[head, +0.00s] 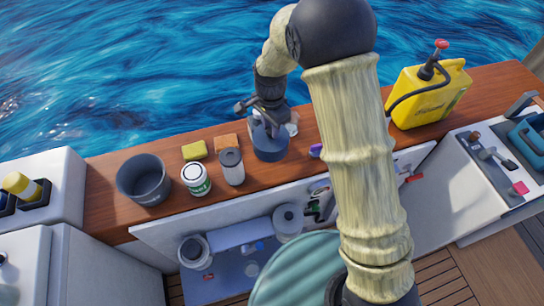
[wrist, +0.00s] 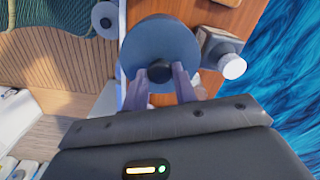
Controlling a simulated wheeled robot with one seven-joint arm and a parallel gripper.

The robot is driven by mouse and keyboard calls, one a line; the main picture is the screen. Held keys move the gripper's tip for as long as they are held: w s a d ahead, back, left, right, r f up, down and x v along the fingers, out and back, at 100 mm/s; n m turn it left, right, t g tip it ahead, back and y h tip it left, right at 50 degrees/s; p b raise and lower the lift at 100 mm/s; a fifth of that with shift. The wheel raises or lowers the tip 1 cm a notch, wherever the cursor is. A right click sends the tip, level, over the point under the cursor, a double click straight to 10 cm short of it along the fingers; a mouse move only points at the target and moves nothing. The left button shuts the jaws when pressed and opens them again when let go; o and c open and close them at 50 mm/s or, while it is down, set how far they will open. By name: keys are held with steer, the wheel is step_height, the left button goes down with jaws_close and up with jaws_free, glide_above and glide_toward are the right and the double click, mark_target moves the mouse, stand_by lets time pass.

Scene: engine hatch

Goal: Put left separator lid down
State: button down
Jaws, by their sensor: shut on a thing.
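A round blue-grey lid (head: 270,146) with a black knob is in my gripper (head: 268,116), over the wooden ledge. In the wrist view the fingers (wrist: 160,78) close on the knob of the lid (wrist: 158,40). I cannot tell whether the lid touches the ledge. In the open hatch below, the left separator (head: 193,250) is a grey cylinder whose top looks open. The other separator (head: 288,218) stands to its right with a grey round top.
On the ledge (head: 105,200) stand a dark bucket (head: 145,182), a white-and-green can (head: 196,180), a grey bottle (head: 232,168), a yellow sponge (head: 194,150) and an orange block (head: 226,141). A yellow canister (head: 428,98) stands right. A green cushion (head: 295,275) lies before the hatch.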

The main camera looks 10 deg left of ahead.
mark_target(272, 144)
steer(key=f, duration=0.6)
steer(key=shift+w+p, duration=0.2)
steer(key=shift+p, duration=0.1)
steer(key=shift+f+p, duration=0.3)
steer(key=shift+f, duration=1.5)
steer(key=shift+f, duration=0.15)
steer(key=c, duration=1.1)
jaws_free()
step_height(272, 144, up, 12)
steer(key=shift+r+b, duration=0.15)
steer(key=shift+b, duration=0.65)
